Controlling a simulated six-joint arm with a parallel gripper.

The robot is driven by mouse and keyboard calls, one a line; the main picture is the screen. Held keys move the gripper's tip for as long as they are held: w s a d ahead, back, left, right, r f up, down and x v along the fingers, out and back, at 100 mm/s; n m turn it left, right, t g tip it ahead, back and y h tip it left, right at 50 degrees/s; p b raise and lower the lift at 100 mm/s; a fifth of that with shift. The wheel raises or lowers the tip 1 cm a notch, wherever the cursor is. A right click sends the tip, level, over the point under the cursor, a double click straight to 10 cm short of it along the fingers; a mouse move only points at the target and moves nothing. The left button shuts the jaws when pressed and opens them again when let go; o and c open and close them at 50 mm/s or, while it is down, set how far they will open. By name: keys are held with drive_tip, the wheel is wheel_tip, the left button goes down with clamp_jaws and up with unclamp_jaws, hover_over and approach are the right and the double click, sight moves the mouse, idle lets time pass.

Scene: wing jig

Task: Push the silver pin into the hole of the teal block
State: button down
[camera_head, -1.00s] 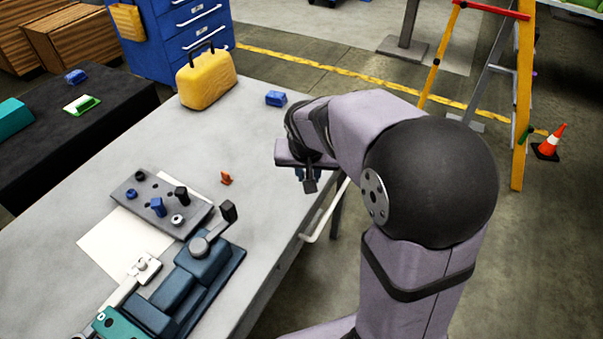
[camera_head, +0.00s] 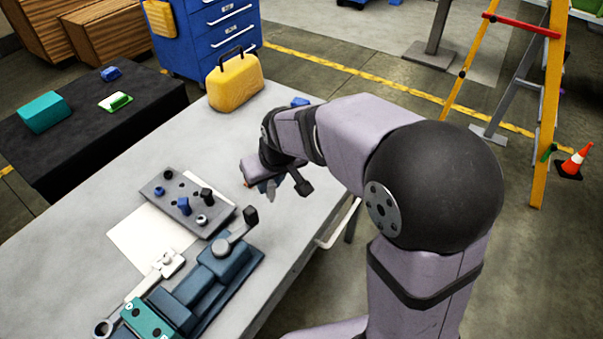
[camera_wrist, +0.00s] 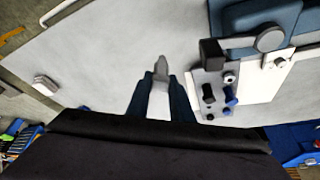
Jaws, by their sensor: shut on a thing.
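The silver pin (camera_wrist: 161,70) is between the two fingers of my gripper (camera_wrist: 161,92) in the wrist view, its tapered grey tip pointing away from the palm. In the head view my gripper (camera_head: 270,189) is shut on it above the table, right of the grey peg plate, with the pin (camera_head: 271,194) partly hidden. The teal block (camera_head: 151,320) sits in the blue vise (camera_head: 217,270) at the bottom left, its top showing dark round holes. The pin is well apart from the block.
The grey plate (camera_head: 160,193) holds black and blue pegs and a silver ring-like part, over white paper (camera_head: 128,240). The vise handle (camera_head: 251,216) stands up near my gripper. A yellow case (camera_head: 235,82) stands at the back. The table between case and plate is mostly clear.

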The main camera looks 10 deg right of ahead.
drive_tip(key=s+a+r+n+g+y+p, duration=0.1)
drive_tip(key=s+a+r+n+y+p, duration=0.2)
drive_tip(key=a+n, duration=0.5)
drive_tip(key=s+a+r+n+g+h+p, duration=0.1)
drive_tip(key=s+a+r+n+g+p, duration=0.2)
drive_tip(key=s+a+n+p, duration=0.3)
drive_tip(key=s+a+r+n+g+h+p, duration=0.1)
drive_tip(key=s+a+r+n+g+p, duration=0.3)
drive_tip(key=s+a+n, duration=0.9)
drive_tip(key=s+a+p, duration=0.1)
drive_tip(key=a+p, duration=0.1)
drive_tip(key=shift+a+p, duration=0.25)
drive_tip(key=shift+p, duration=0.05)
drive_tip(key=shift+s+f, duration=0.1)
wheel_tip(320, 180, down, 6)
drive_tip(key=b, duration=0.3)
drive_tip(key=shift+f, duration=0.1)
drive_tip(key=shift+f+b, duration=0.25)
drive_tip(key=shift+b, duration=0.3)
drive_tip(key=shift+f+b, duration=1.1)
drive_tip(key=shift+f, duration=0.1)
